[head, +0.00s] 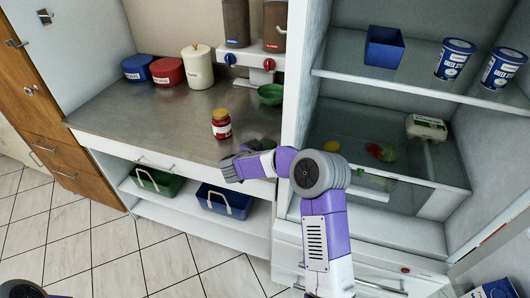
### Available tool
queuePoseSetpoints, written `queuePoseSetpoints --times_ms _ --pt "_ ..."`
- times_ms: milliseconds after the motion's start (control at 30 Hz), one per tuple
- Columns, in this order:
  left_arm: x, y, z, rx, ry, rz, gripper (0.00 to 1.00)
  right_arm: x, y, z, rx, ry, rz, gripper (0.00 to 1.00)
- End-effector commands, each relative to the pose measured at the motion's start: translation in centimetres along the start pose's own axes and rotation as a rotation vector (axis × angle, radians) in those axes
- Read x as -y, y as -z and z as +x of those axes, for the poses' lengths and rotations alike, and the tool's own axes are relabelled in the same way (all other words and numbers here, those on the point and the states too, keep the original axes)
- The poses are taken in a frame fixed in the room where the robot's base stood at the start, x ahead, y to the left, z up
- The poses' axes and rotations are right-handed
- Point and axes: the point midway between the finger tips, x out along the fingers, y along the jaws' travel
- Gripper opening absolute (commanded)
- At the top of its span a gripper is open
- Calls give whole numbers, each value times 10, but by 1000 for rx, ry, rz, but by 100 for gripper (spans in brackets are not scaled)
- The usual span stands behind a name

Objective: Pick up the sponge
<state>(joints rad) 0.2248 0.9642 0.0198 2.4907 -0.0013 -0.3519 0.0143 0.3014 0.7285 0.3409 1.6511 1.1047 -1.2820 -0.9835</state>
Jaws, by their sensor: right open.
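I cannot make out a sponge in the head view. My right arm comes in from the lower right, purple and white, and bends to the left in front of the counter edge. My right gripper (229,167) is at the counter's front edge, below a small red jar with a yellow lid (221,124). It is open and I see nothing between its fingers. It hides a small part of the counter front. My left gripper is not in view; only a bit of my left arm shows at the bottom left corner.
Steel counter (150,115) bears blue (137,68), red (168,73) and cream (197,67) canisters, a dispenser (253,60) and a green bowl (270,94). Green (158,181) and blue (223,201) bins sit below. An open fridge (370,75) at right holds food. Floor at left is clear.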

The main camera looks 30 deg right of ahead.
Motion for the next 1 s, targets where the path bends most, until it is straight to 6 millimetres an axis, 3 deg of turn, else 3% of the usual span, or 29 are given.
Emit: queuePoseSetpoints --times_ms 267,600,867,1000 --pt "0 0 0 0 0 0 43 0 1 3 -1 2 1 92" --pt "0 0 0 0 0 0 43 0 1 3 -1 1 1 40" --pt "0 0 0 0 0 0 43 0 2 2 -1 1 1 39" --pt "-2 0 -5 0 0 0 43 0 14 -3 -2 1 3 39"
